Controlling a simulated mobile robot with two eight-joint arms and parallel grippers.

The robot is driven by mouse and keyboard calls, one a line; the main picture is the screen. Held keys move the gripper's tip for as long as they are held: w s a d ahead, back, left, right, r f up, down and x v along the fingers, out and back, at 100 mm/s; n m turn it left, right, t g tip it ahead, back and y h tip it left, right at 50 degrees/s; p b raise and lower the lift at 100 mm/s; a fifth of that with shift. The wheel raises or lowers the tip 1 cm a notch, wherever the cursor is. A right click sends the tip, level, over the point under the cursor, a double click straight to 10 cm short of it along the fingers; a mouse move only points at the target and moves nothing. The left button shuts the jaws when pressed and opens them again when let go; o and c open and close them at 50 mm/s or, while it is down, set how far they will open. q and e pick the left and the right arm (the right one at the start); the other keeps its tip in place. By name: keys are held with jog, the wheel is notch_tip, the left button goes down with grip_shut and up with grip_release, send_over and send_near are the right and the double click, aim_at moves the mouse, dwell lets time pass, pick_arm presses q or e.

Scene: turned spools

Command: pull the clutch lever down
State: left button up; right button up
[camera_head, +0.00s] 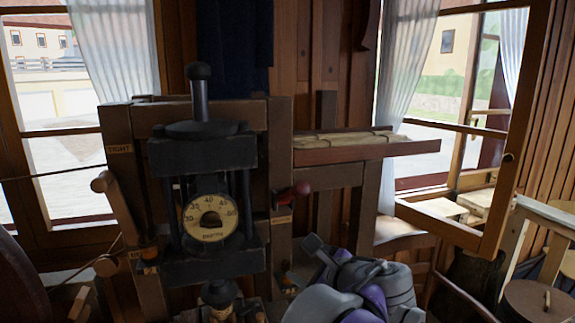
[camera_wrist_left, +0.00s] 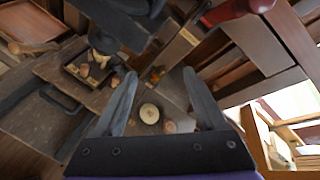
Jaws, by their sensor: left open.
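A lever with a dark red knob (camera_head: 302,187) sticks out to the right from the wooden post of the machine, above a small label; I take it for the clutch lever. A red part, likely the same lever, shows at the top edge of the left wrist view (camera_wrist_left: 232,12). My left gripper (camera_head: 325,249) is open and empty, below and slightly right of the knob, apart from it. In the left wrist view its two fingers (camera_wrist_left: 163,92) are spread, with a bench surface beyond them. My right gripper is not in view.
A dark press with a round dial (camera_head: 210,216) stands left of the lever. A wooden handle (camera_head: 117,205) by a "TIGHT" label is further left. A shelf (camera_head: 365,152) juts out above right. A small tray (camera_wrist_left: 90,68) and a pale round piece (camera_wrist_left: 149,113) lie on the bench below.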

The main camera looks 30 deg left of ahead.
aim_at(306, 192)
pick_arm(q)
jog(key=w+d+r+m+t+y+b, duration=0.25)
jog(key=w+r+m+y, duration=0.2)
jog(key=r, duration=0.55)
jog(key=shift+m+h, duration=0.25)
jog(key=shift+m, duration=0.2)
jog(key=x, duration=0.3)
jog(key=p+x, duration=0.1)
jog(key=x, duration=0.6)
jog(key=shift+a+r+p, duration=0.25)
jog(key=shift+r+p, duration=0.1)
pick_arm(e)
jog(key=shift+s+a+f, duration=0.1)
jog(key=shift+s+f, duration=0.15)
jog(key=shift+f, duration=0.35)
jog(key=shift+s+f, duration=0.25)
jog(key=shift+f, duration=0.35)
pick_arm(q)
grip_shut()
